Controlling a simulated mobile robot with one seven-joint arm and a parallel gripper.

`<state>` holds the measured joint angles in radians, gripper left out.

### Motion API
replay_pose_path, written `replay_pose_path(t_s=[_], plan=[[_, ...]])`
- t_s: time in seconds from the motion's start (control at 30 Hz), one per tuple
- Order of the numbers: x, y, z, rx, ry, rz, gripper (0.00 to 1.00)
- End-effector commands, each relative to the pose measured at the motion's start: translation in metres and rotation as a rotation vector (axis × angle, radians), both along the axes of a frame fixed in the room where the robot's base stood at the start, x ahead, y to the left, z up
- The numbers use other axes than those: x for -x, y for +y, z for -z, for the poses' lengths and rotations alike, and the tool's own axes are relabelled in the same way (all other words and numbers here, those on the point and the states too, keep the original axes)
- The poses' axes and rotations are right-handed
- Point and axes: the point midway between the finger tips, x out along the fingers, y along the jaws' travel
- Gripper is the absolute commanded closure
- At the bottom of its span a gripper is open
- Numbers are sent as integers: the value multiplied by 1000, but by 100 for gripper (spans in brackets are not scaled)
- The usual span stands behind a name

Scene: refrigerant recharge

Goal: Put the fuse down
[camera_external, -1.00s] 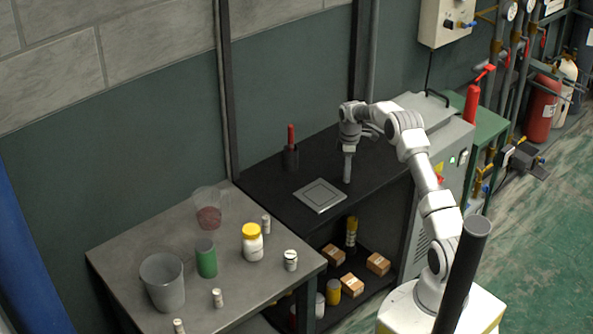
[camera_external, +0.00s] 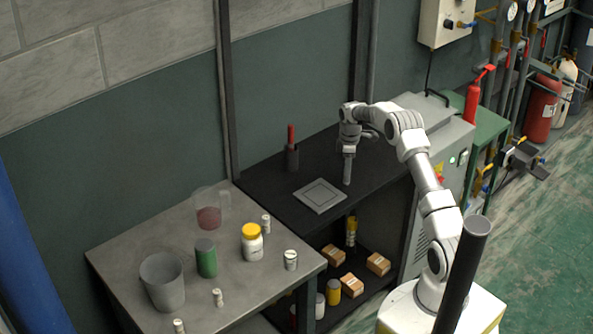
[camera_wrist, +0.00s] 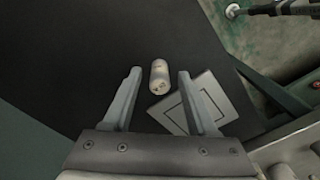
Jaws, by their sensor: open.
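The fuse, a small pale cylinder (camera_wrist: 159,77), shows in the wrist view between the two fingertips of my gripper (camera_wrist: 160,73). Dark space shows on both sides of it, so neither finger appears to touch it. It is over or on the black bench top; its exact contact with the surface cannot be told. In the external view my open gripper (camera_external: 347,180) points down, low over the black bench (camera_external: 270,195), just right of a grey square plate (camera_external: 320,196). There I cannot tell the fuse apart from the fingers.
A dark holder with a red-handled item (camera_external: 291,155) stands behind the plate. The grey table (camera_external: 120,250) at left holds a grey bin (camera_external: 163,283), a green can (camera_external: 206,260), a yellow-lidded jar (camera_external: 252,243) and small cylinders. A grey cabinet (camera_external: 455,150) borders the bench at right.

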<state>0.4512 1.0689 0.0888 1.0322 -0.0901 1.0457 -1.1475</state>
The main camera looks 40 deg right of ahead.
Motion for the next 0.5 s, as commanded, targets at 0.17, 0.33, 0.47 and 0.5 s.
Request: replay_pose_path(t_s=[0.17, 0.33, 0.47, 0.5], plan=[[-1, -1, -35, 3, -6, 0, 42], [-1, -1, -73, 2, -6, 0, 42], [-1, 0, -96, 1, -4, 0, 42], [-1, 0, -102, 1, -4, 0, 42]])
